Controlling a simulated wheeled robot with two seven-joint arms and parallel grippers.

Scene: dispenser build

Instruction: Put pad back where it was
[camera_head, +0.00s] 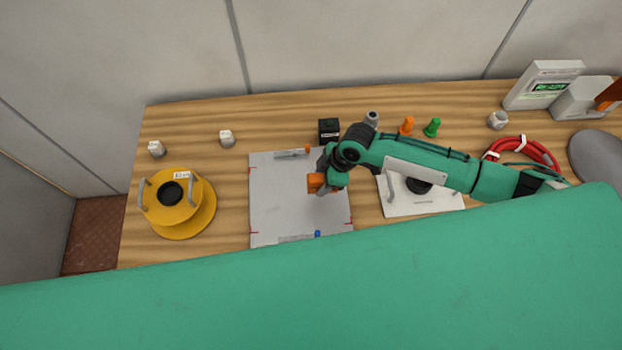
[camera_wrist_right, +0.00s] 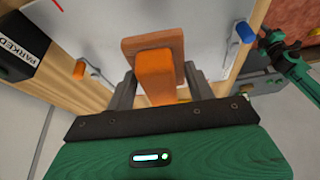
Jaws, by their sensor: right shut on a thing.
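The pad is an orange block with a brownish-orange plate. My right gripper (camera_head: 322,186) is shut on the pad (camera_head: 315,183), over the right-hand part of a grey-white board (camera_head: 275,200). In the right wrist view, the fingers of the right gripper (camera_wrist_right: 155,85) flank the orange block of the pad (camera_wrist_right: 155,76), and its plate lies beyond. I cannot tell whether the pad touches the board. My left gripper is not to be made out; only green and dark arm parts show at the right of the wrist view.
A black block (camera_head: 329,130) marked PARKED stands behind the board. A yellow spool-like thing (camera_head: 170,225) is at left, a white plate (camera_head: 440,203) at right under my arm. Orange (camera_head: 407,126) and green (camera_head: 432,128) pieces and a red coil (camera_head: 545,152) lie farther right. Small orange and blue clips sit at the board's edges.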

